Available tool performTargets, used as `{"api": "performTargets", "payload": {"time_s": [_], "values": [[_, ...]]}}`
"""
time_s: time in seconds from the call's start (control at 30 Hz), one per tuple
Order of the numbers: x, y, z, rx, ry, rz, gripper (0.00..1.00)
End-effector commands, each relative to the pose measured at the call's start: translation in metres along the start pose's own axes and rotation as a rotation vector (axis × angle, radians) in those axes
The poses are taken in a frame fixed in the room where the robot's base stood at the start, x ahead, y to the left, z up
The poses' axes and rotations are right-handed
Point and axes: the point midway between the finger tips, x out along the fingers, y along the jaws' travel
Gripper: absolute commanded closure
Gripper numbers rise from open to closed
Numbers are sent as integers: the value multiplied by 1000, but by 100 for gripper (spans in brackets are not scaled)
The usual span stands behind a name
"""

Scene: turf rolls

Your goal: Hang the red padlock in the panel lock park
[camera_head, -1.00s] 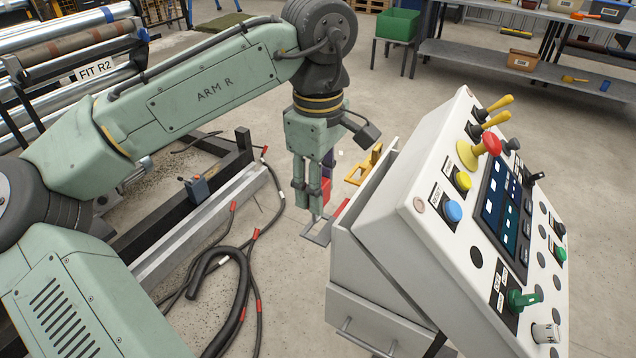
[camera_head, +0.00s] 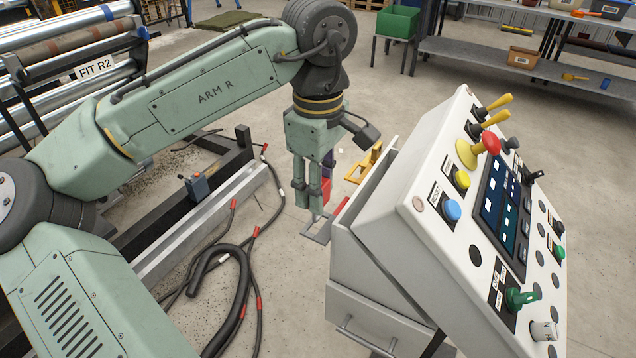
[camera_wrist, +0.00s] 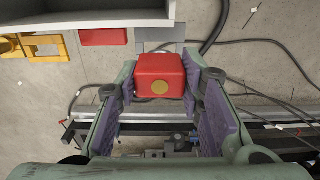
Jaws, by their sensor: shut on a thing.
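My gripper (camera_wrist: 166,82) points down beside the back left side of the control panel; it also shows in the head view (camera_head: 313,198). It is shut on the red padlock (camera_wrist: 160,72), a red block with a round yellowish spot, held between the fingertips. In the head view the padlock (camera_head: 327,187) is partly hidden by the fingers. At the panel's side are a yellow bracket (camera_head: 363,163), a flat red piece (camera_head: 341,209) and a grey bracket (camera_head: 317,233). I cannot tell for sure which of these is the lock park. The padlock's shackle is not clearly visible.
The white control panel (camera_head: 395,205) with buttons and levers stands close right of my gripper. Black cables (camera_head: 240,290) with red bands lie on the floor below. A metal frame with rollers (camera_head: 70,60) is at left. A shelf (camera_head: 490,60) stands behind, across free floor.

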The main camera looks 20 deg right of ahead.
Motion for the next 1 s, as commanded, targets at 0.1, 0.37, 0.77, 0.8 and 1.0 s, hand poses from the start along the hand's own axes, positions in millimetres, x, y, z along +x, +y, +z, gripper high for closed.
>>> {"api": "performTargets", "payload": {"time_s": [0.1,0.37,0.77,0.8,1.0], "values": [[4,0,0,0,0,0,96],[10,0,0,0,0,0,96],[20,0,0,0,0,0,96],[21,0,0,0,0,0,96],[26,0,0,0,-1,0,96]]}}
